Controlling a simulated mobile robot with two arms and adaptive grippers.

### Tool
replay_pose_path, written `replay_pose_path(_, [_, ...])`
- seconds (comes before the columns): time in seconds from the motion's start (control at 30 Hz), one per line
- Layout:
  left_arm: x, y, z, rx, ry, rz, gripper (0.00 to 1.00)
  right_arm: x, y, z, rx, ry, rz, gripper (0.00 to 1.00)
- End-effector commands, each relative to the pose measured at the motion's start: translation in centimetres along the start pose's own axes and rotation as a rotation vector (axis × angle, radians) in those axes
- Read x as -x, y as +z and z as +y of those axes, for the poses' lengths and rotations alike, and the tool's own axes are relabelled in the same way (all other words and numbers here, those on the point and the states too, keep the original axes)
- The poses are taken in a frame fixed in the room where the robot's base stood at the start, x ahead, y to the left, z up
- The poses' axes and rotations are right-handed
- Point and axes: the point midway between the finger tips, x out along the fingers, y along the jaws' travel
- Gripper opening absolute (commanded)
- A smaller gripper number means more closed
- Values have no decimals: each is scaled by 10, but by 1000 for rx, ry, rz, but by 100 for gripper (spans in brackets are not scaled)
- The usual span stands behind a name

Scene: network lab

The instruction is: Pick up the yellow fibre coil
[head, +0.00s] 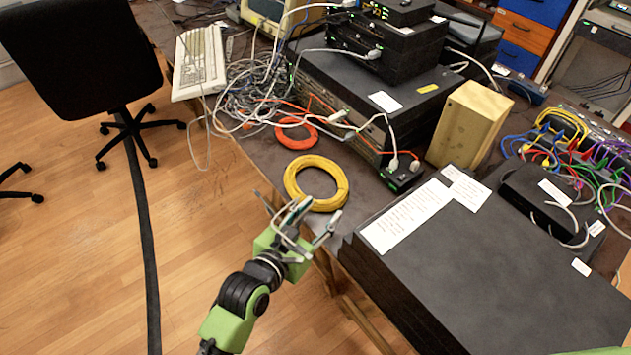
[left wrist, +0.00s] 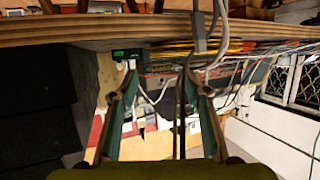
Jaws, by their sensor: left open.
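The yellow fibre coil (head: 291,178) lies flat as a ring near the front edge of the table in the head view. My left gripper (head: 318,214) is open at that edge, just in front of the coil, its fingertips overlapping the coil's near side in the picture. I cannot tell whether they touch. In the left wrist view, the open left gripper (left wrist: 161,80) has nothing clasped between its fingers. A yellow band, likely the coil (left wrist: 190,48), shows edge-on beyond the fingers under the wooden table edge. My right gripper is not in view.
An orange coil (head: 296,133) lies behind the yellow one. A black rack unit (head: 340,80) and a wooden box (head: 470,125) stand behind. A large dark case (head: 490,270) with white labels is on the right. Loose cables (head: 250,85) cover the table's left part.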

Motion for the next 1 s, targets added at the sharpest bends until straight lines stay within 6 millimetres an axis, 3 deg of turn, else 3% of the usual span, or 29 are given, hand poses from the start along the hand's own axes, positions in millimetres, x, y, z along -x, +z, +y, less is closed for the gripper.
replay_pose_path(0.2, [-41,0,0,2,0,1,44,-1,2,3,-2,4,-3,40])
replay_pose_path(0.47, [-61,0,0,2,0,0,44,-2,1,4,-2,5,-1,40])
replay_pose_path(0.7, [-97,1,0,0,-1,-1,44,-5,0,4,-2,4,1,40])
replay_pose_path(1.0, [-108,1,0,1,-1,-1,44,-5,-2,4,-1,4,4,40])
